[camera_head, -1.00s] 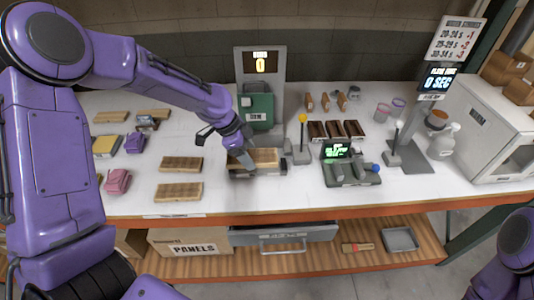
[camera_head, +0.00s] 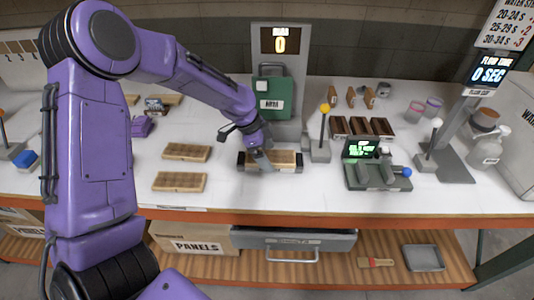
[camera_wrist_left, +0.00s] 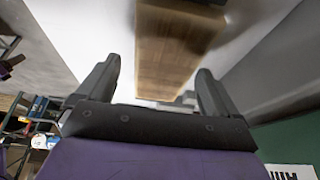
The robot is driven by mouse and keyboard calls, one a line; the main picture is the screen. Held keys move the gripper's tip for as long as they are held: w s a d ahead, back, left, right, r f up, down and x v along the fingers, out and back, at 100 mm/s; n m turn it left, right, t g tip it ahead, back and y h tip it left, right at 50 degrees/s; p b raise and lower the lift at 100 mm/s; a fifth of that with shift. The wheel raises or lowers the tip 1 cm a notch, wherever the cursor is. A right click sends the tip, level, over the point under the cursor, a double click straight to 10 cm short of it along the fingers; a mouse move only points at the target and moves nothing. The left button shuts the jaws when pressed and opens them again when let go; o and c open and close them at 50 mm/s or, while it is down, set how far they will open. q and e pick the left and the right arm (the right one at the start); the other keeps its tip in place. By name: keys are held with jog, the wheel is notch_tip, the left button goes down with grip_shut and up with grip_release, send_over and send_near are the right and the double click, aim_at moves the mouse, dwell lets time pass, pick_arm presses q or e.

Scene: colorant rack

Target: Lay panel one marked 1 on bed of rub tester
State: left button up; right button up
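A brown wooden panel (camera_head: 286,158) lies on the bed of the rub tester (camera_head: 299,168), below the counter reading 0. No number on it can be read. My left gripper (camera_head: 264,163) is over the left half of this panel and hides part of it. In the left wrist view the two fingers (camera_wrist_left: 155,95) are spread apart, with the wooden panel (camera_wrist_left: 172,45) blurred beyond them. I cannot tell whether the fingers touch it. Two similar panels (camera_head: 187,152) (camera_head: 180,182) lie on the white table to the left. My right gripper is out of view.
A green unit (camera_head: 272,95) stands behind the bed. A post with a yellow ball (camera_head: 324,108) and a device with a green screen (camera_head: 361,148) stand to the right. An open-fronted shelf with a box marked PANELS (camera_head: 195,240) is below the table.

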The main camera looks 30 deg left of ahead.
pick_arm(q)
jog(key=v, duration=1.2)
jog(key=shift+b, duration=0.4)
